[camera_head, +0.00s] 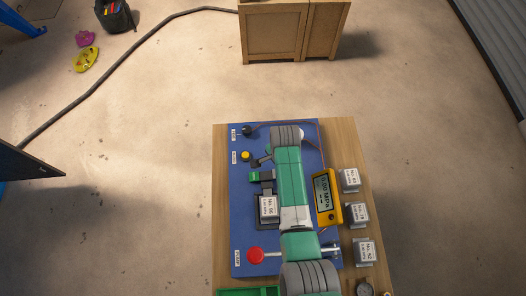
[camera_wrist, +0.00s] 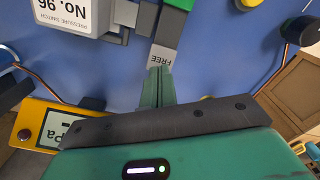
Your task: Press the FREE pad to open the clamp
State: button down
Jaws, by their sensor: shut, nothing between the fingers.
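The FREE pad (camera_wrist: 163,56) is a small grey label plate at the end of a grey lever in the wrist view, joined to a green part (camera_wrist: 179,4) above it. My gripper (camera_wrist: 159,70) is shut and empty, its green fingertips at the pad's near edge. I cannot tell whether they touch it. The pressure switch No. 96 (camera_wrist: 68,14) sits beside the clamp parts (camera_wrist: 125,14). In the head view the switch (camera_head: 268,207) lies on the blue panel (camera_head: 243,215), next to a green clamp piece (camera_head: 254,177). My arm hides the fingertips there.
A yellow gauge (camera_head: 326,196) stands right of my arm, with several spare switches (camera_head: 349,180) on the wooden bench (camera_head: 357,150). The panel also bears a red knob (camera_head: 256,255), a yellow button (camera_head: 245,155) and a black knob (camera_head: 247,130). A copper tube (camera_wrist: 270,72) runs nearby.

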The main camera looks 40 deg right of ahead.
jog(key=shift+f, duration=0.2)
jog(key=shift+f+b, duration=1.35)
jog(key=shift+f, duration=0.2)
notch_tip(320, 180, up, 8)
jog(key=p, duration=0.7)
jog(key=shift+f, duration=0.4)
